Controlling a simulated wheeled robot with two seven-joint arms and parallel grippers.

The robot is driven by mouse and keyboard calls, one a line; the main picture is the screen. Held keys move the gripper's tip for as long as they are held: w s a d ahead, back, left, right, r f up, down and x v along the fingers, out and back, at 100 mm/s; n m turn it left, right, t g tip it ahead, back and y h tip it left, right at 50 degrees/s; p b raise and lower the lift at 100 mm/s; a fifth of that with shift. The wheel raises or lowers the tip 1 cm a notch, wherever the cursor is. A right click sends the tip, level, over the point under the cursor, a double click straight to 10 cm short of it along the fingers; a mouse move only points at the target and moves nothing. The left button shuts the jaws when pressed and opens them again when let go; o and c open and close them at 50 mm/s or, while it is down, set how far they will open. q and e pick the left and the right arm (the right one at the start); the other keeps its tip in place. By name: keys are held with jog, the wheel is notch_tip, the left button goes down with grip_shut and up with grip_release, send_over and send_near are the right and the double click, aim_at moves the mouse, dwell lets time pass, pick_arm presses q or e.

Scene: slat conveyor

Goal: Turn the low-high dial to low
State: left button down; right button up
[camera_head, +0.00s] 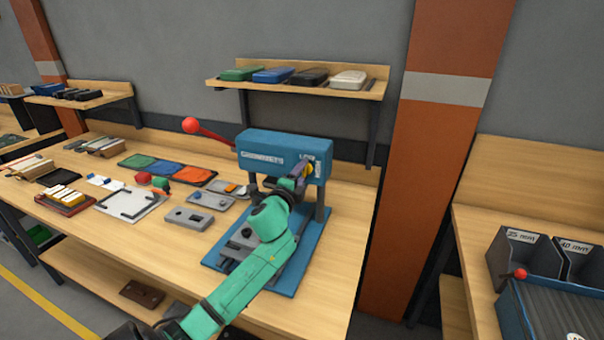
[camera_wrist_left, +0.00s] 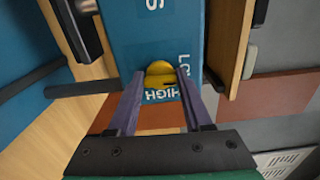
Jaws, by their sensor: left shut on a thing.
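The low-high dial is a yellow knob (camera_wrist_left: 160,74) on the end face of a blue press head (camera_head: 270,147). In the left wrist view the word HIGH is printed just below the knob and a partly hidden LOW to its right. In the head view a bit of the yellow dial (camera_head: 309,169) shows beside the fingers. My left gripper (camera_head: 299,174) reaches it on a green arm. Its purple fingers (camera_wrist_left: 158,85) stand on both sides of the knob, shut on it. Which mark the dial points to is not clear. My right gripper is not in view.
The press stands on a blue base (camera_head: 290,276) on a wooden bench, with a red-knobbed lever (camera_head: 192,126) at its left. Above is a shelf (camera_head: 300,84) with coloured boxes. Trays and parts cover the bench left of it. An orange pillar (camera_head: 430,150) stands to the right.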

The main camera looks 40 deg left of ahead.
pick_arm(q)
jog(key=shift+f+n, duration=0.1)
jog(key=shift+n, duration=0.2)
jog(key=shift+c, duration=1.6)
grip_release()
jog(key=shift+s, duration=0.1)
jog(key=b+v, duration=0.3)
jog(key=v, duration=1.1)
jog(key=shift+s, duration=0.25)
jog(key=shift+d, duration=0.1)
